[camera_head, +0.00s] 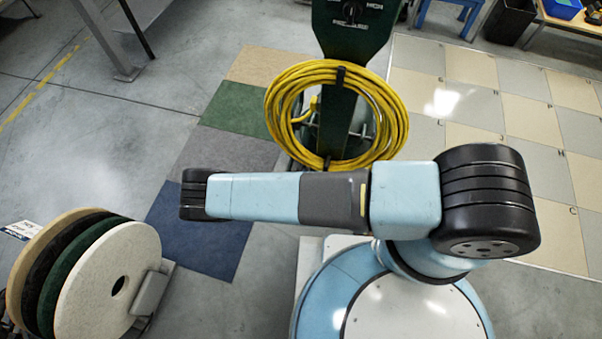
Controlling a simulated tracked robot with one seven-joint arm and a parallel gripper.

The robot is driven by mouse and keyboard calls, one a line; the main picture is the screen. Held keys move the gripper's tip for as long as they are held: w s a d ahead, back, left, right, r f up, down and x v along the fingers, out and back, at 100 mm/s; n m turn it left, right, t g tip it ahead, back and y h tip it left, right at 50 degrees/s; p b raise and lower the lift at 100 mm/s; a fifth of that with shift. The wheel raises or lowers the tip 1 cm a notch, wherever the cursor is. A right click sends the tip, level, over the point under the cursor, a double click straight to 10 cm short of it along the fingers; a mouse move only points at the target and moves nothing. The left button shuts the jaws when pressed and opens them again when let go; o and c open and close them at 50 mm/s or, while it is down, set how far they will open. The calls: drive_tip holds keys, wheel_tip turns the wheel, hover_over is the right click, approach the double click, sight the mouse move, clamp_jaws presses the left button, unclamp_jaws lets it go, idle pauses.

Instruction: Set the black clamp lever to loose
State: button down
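A dark green floor machine (345,35) stands ahead of my arm at top centre. A small black knob or dial with white lettering around it (351,13) is on its upper face, cut by the top edge of the picture. A coiled yellow cable (388,105) hangs on its column, held by black straps. I cannot pick out a black clamp lever for certain. My arm crosses the middle of the picture and hides part of the floor behind it. My gripper is not in view.
Several round pads (130,265) stand upright in a rack at lower left. Coloured carpet squares (235,105) lie on the grey floor, and a tiled panel (490,95) lies at right. A metal table leg (105,40) stands at upper left. A blue stool (447,8) stands at upper right.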

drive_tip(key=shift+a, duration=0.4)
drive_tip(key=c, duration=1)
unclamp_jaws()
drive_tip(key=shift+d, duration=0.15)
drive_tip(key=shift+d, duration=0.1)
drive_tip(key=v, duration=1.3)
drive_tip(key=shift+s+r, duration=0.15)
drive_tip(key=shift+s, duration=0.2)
